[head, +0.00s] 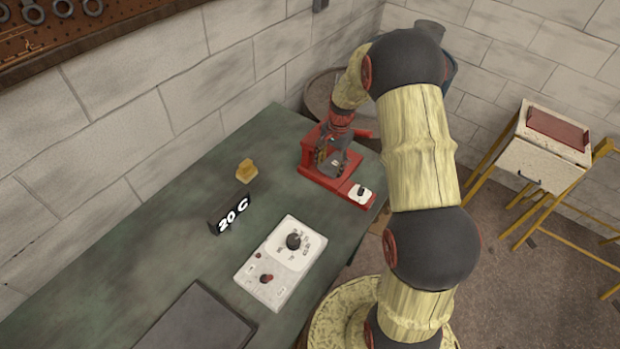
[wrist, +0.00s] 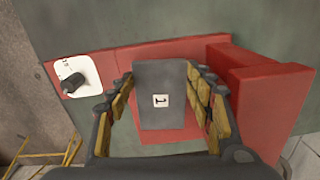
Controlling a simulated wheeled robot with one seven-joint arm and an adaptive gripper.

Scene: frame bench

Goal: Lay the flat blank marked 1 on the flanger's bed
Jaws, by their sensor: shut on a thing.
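The flat blank (wrist: 163,78) is a dark grey rectangular plate with a white label reading 1. My gripper (wrist: 160,105) is shut on it, with a padded finger along each side edge in the wrist view. The flanger (wrist: 212,52) is red; its bed lies under and around the blank in that view, with a taller red block at the right. I cannot tell whether the blank touches the bed. In the head view the flanger (head: 308,172) stands at the bench's far end, with my gripper (head: 333,158) over it, partly hiding it.
A white plate with a black knob (wrist: 73,82) sits on the flanger's arm. On the green bench (head: 165,255) are a white control box (head: 268,268), a 20 C sign (head: 229,217), a small yellow block (head: 246,171) and a dark grey slab (head: 195,325). A white cabinet (head: 540,160) stands right.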

